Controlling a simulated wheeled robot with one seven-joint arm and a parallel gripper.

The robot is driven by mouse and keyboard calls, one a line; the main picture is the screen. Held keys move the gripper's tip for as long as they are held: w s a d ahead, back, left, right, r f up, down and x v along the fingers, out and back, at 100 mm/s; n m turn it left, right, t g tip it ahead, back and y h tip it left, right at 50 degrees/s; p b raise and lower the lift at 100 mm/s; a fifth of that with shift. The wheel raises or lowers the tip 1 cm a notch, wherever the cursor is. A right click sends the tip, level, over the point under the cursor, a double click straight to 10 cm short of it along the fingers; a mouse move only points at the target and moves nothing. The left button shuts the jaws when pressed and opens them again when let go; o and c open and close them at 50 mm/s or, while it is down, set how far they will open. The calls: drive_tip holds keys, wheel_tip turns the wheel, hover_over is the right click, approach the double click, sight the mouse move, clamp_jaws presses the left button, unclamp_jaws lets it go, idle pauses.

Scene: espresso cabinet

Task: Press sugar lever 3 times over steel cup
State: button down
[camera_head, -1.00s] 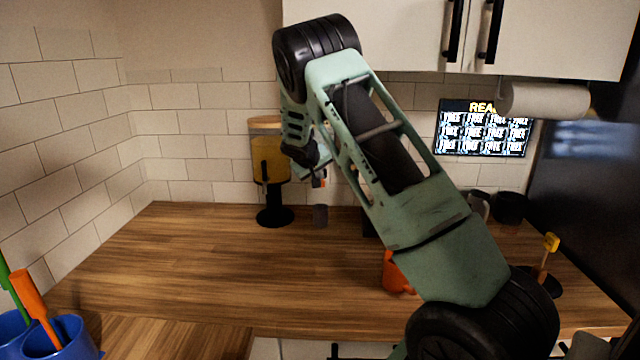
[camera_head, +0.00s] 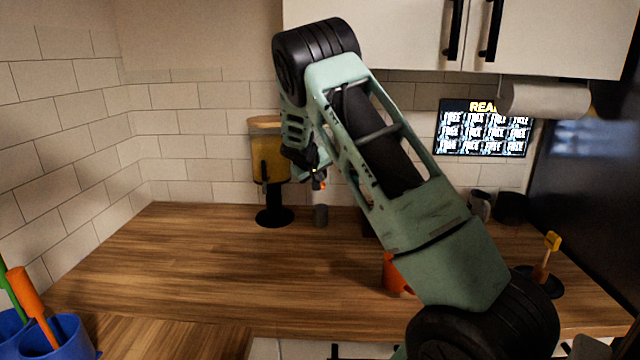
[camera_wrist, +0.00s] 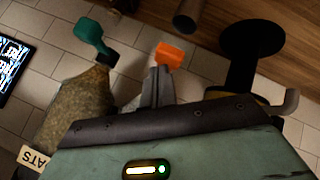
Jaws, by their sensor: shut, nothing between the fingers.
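A dispenser with yellow-brown contents (camera_head: 270,160) stands on a black stand near the back wall, left of my arm. No label names its contents. A small grey cup (camera_head: 320,216), which looks like the steel cup, stands upright on the counter right of the stand. It also shows at the top of the wrist view (camera_wrist: 188,16). My gripper (camera_head: 320,184) is shut and empty, above the cup and right of the dispenser in the head view. Its orange tip (camera_wrist: 168,54) shows in the wrist view. A teal lever-like part (camera_wrist: 90,36) is beside it. I cannot tell which part is the sugar lever.
A grainy-filled container (camera_wrist: 75,108) with a label ending "ATS" is close left of my gripper. A screen (camera_head: 485,128), an orange mug (camera_head: 394,275) and dark cups (camera_head: 510,207) are at right. Blue cups (camera_head: 45,338) stand front left. The left counter (camera_head: 170,270) is clear.

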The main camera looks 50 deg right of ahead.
drive_tip(key=shift+f+b, duration=0.6)
drive_tip(key=shift+f, duration=0.05)
idle(0.5)
drive_tip(key=shift+r, duration=0.1)
drive_tip(key=shift+r+p, duration=0.75)
drive_tip(key=shift+r, duration=0.85)
drive_tip(key=shift+r, duration=0.1)
wheel_tip(320, 180, up, 5)
drive_tip(key=p, duration=0.3)
idle(2.1)
